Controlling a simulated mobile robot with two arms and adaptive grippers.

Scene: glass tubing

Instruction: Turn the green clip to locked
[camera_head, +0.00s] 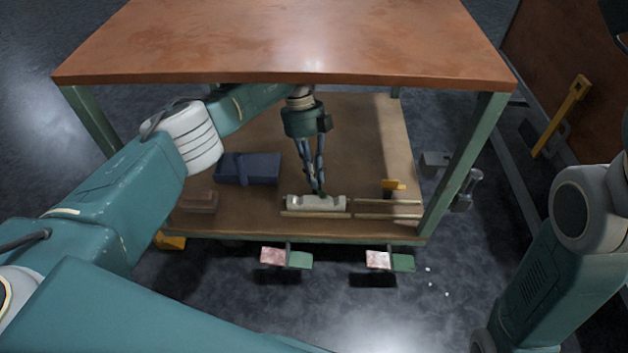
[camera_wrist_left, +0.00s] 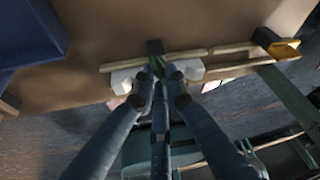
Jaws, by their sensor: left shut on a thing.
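The green clip (camera_wrist_left: 157,66) is a small dark green piece at a pale block (camera_wrist_left: 124,78) on the lower shelf. My left gripper (camera_wrist_left: 163,88) is shut on the green clip, its fingers one on each side of it. In the head view the left gripper (camera_head: 320,191) reaches down under the table top to the pale block (camera_head: 302,203), and its fingertips mostly hide the clip. The clip's exact turn angle cannot be told. My right arm is at the right edge of the head view, its gripper out of the picture.
A yellow clip (camera_head: 393,184) stands to the right by two thin rails (camera_head: 385,202). A blue box (camera_head: 248,168) lies left on the shelf (camera_head: 352,140). The brown table top (camera_head: 285,45) is overhead. Red-and-white and green plates (camera_head: 300,260) stick out below the front edge.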

